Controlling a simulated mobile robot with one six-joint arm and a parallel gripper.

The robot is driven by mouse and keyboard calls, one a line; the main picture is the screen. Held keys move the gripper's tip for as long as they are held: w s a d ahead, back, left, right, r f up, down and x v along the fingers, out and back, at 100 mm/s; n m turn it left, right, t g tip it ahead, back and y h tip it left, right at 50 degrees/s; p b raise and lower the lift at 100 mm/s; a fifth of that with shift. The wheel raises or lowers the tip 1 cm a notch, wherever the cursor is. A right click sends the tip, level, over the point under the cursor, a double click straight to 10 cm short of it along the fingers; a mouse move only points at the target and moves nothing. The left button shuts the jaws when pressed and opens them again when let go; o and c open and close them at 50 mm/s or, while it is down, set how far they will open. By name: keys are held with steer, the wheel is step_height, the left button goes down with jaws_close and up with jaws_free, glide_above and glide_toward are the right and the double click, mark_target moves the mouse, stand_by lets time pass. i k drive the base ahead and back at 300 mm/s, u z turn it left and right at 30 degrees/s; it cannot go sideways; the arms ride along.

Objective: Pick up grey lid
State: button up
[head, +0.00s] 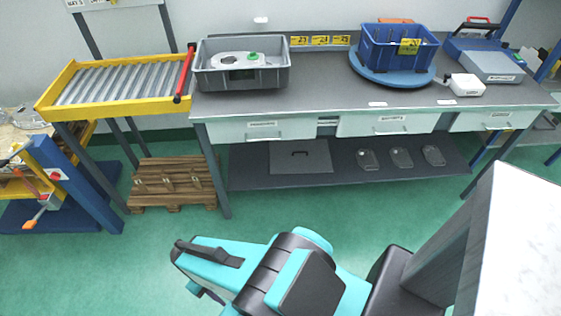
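My gripper (203,291) is at the left end of my teal and black arm, low in the head view. It is over the green floor, in front of the bench and well apart from the lid. The arm's end hides most of its fingers, so I cannot tell whether it is open or shut.
Several small grey castings (401,158) lie right of the lid. Drawers (388,124) and the bench top (320,92) overhang the shelf. A grey crate (243,88) and blue crate (370,52) stand above. A wooden pallet (172,183) is left. The floor in front is clear.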

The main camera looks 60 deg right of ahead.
mark_target(309, 155)
steer(key=z, duration=0.5)
steer(key=k, duration=0.15)
steer(key=u, duration=1.65)
steer(key=k, duration=0.85)
steer(key=z, duration=0.6)
steer(key=k, duration=0.55)
steer(key=z, duration=0.75)
steer(key=i, duration=1.7)
steer(key=u, duration=0.1)
